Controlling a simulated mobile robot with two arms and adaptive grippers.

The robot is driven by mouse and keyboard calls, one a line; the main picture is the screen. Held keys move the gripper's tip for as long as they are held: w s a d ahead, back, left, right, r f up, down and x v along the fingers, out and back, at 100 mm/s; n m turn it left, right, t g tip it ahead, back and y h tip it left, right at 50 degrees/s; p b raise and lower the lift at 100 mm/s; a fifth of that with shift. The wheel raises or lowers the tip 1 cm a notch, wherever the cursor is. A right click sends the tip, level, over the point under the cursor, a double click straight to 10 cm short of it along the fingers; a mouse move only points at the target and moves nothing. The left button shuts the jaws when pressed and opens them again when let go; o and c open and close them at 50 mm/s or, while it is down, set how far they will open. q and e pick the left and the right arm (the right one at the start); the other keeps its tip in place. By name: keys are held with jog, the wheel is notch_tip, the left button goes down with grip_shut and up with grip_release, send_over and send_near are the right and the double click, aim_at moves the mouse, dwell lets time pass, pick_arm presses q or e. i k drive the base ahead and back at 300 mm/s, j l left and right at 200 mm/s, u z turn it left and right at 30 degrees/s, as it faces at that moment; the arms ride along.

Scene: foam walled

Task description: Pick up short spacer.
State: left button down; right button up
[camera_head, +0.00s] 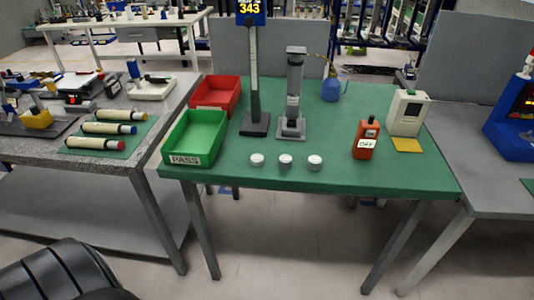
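Three small round white-grey pieces stand in a row near the front edge of the green-topped table: a left one (257,159), a middle one (286,161) and a right one (314,162). They look alike and stand apart from each other. At this size I cannot tell which of them is the short spacer. Neither of my grippers shows in the head view, and nothing is seen touching the pieces.
Behind the pieces on the green table (349,178) stand a height gauge (255,75) and a grey column stand (293,95). A green PASS bin (195,138) and red bin (217,93) are left; an orange OFF box (366,139) is right. The front strip is clear.

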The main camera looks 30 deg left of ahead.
aim_at(256, 159)
jog(key=i+j+u, duration=0.1)
jog(key=j+u, duration=0.15)
jog(key=u, duration=0.2)
jog(key=i+j+u, duration=0.1)
jog(key=j+u, duration=0.15)
jog(key=u, duration=0.2)
